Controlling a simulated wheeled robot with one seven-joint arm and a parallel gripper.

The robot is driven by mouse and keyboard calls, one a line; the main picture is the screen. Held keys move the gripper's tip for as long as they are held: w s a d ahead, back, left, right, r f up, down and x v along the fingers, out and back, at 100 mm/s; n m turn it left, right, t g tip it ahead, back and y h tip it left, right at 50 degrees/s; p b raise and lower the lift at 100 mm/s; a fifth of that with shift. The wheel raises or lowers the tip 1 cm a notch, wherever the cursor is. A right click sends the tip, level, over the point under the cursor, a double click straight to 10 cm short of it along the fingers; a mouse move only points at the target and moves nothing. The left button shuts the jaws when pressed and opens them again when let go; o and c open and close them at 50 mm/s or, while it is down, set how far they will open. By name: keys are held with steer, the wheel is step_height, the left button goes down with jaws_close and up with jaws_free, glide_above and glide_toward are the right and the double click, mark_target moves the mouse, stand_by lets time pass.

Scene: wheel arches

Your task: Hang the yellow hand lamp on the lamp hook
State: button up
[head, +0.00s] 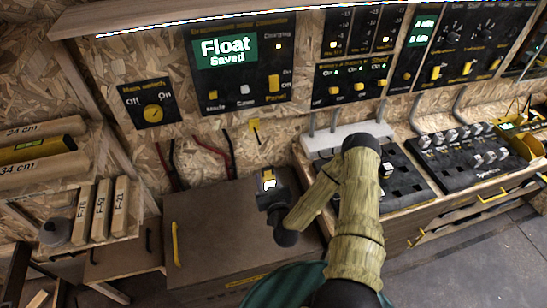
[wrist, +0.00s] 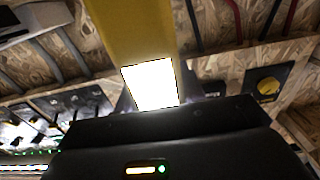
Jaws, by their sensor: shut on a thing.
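The yellow hand lamp (wrist: 130,30) runs up from my gripper (wrist: 155,105) in the wrist view, with a bright white lit panel near the jaws. In the head view my gripper (head: 268,190) is shut on the lamp (head: 268,180), of which a small yellow part and the white panel show. A small yellow hook (head: 255,131), which looks like the lamp hook, is on the chipboard wall above and slightly left of the gripper. The lamp is apart from the hook. The fingers are mostly hidden by the gripper body and lamp.
A brown cabinet (head: 215,235) with a yellow handle stands below the gripper. Black and red cables (head: 222,150) hang on the wall left of the hook. Black switch panels (head: 240,65) sit above. A bench with control boards (head: 465,150) is at right. Wooden shelves (head: 45,160) are at left.

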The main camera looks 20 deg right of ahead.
steer(key=shift+w+d, duration=0.15)
steer(key=shift+w, duration=0.3)
steer(key=shift+s+r, duration=0.1)
steer(key=shift+s, duration=0.25)
steer(key=shift+w+d+f+b, duration=0.1)
steer(key=shift+d+f+b, duration=0.1)
steer(key=shift+b, duration=0.25)
steer(key=shift+w+a+r+n+g+y+b, duration=0.1)
steer(key=shift+w+r+n+y+b, duration=0.1)
steer(key=shift+w+n+y+b, duration=0.55)
steer(key=shift+w+a+r+n+g+y+b, duration=0.15)
steer(key=shift+w+r+n+y+b, duration=0.2)
steer(key=shift+y+b, duration=0.65)
steer(key=shift+w+a+r+n+g+y+b, duration=0.1)
steer(key=shift+w+n+y+b, duration=0.4)
steer(key=shift+b, duration=0.7)
steer(key=shift+w, duration=0.15)
steer(key=shift+w, duration=0.1)
